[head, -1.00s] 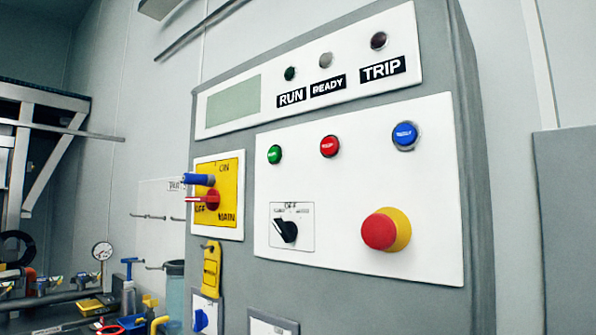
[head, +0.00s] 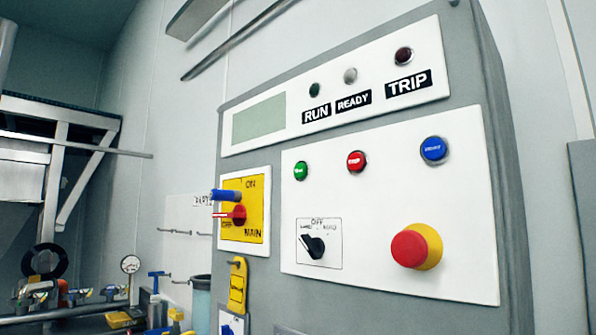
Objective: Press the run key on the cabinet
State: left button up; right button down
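The grey control cabinet (head: 380,130) fills the right half of the head view. On its white lower panel is a row of round keys: a green key (head: 301,171) at left, a red key (head: 356,161) in the middle and a blue key (head: 433,149) at right. The lettering on the green key is too small to read. Above them, a dark green lamp (head: 314,90) sits over the RUN label (head: 316,114), beside the READY and TRIP lamps. All these lamps look unlit. Neither of my grippers is in view.
A red mushroom button (head: 409,248) on a yellow base sits low on the panel, right of a black selector (head: 316,244). A yellow main switch (head: 244,233) with a blue piece sticks out at left. A bench with tools and a gauge (head: 130,265) stands lower left.

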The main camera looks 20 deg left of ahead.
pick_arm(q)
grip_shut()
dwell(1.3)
